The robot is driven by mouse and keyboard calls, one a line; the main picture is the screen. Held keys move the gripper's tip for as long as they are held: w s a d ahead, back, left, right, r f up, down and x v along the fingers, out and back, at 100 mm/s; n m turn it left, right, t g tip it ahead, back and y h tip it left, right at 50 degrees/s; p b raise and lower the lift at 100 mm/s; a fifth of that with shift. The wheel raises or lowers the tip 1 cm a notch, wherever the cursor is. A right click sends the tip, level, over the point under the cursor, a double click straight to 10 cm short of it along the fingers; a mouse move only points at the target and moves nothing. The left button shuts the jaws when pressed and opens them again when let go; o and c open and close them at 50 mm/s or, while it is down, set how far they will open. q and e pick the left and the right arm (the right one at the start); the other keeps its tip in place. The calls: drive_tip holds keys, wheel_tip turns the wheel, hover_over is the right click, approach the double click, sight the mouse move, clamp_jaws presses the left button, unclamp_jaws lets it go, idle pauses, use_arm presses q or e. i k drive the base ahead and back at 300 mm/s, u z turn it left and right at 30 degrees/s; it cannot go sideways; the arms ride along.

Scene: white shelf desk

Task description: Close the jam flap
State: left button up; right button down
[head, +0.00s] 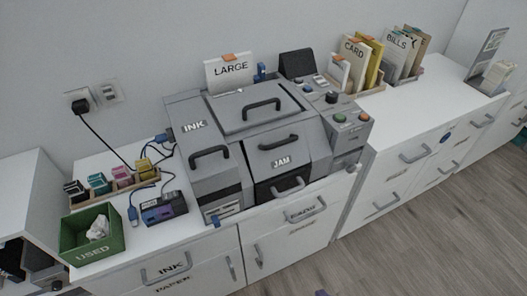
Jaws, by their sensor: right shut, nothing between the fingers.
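The grey printer (187,116) stands on the white desk. Its jam flap (304,147), labelled JAM, is on the sloped front, with a black handle near its upper edge. A dark area lies under the flap's lower edge, so it seems to stand partly open; how far I cannot tell. A small purple tip at the bottom edge of the head view seems to be my right gripper (321,293). It is far below and in front of the printer, touching nothing I can see. My left gripper is not in view.
The ink cover (210,169) is left of the flap. A green USED bin (92,246), a row of ink cartridges (122,179) and cables lie on the left. Card and file holders (404,76) stand at the right back. Drawers with handles are below; floor in front is clear.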

sight(271, 154)
drive_tip(key=u, duration=1.7)
drive_tip(key=k, duration=0.6)
drive_tip(key=z, duration=1.05)
